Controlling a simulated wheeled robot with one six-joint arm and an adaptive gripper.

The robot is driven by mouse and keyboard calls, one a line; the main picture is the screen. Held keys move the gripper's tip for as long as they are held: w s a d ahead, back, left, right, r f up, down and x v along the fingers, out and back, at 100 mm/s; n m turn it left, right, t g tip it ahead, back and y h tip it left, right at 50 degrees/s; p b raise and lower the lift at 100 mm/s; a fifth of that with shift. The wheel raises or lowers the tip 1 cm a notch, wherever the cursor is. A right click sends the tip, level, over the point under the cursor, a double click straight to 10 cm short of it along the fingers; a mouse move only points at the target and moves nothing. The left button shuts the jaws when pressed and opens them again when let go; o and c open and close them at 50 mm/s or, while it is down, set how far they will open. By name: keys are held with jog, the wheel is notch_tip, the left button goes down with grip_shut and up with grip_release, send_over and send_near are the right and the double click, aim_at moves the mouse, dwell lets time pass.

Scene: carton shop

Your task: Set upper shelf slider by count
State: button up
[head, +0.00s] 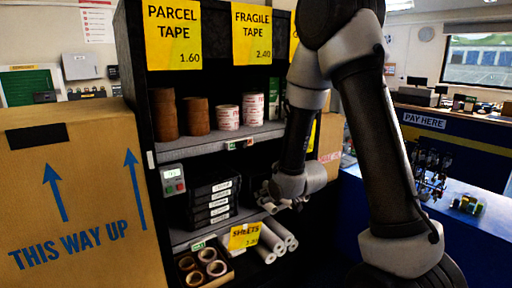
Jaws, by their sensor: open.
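The upper shelf (195,148) has a grey front edge. Brown tape rolls stand in two stacks, a taller one (163,115) and a shorter one (196,116). White-and-red rolls stand in two stacks (228,117) (253,108) to their right. My gripper (267,194) is partly hidden beside my wrist, below the upper shelf and right of the black boxes. It is open, and I see nothing held in it.
A control box (173,180) with green and red buttons is on the left post. Black labelled boxes (210,203) and white rolls (282,232) are lower. A large carton (85,200) stands left; a blue counter (465,235) stands right.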

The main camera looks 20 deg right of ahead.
notch_tip(320, 180, up, 4)
jog(key=w+t+y, duration=0.1)
jog(key=w+t, duration=0.2)
jog(key=t+y, duration=0.2)
jog(key=t, duration=0.2)
send_near(245, 145)
jog(key=w, duration=0.1)
jog(key=x, duration=0.7)
jog(key=shift+w+a+f, duration=0.15)
jog(key=shift+w+a, duration=0.1)
jog(key=shift+w, duration=0.25)
grip_shut()
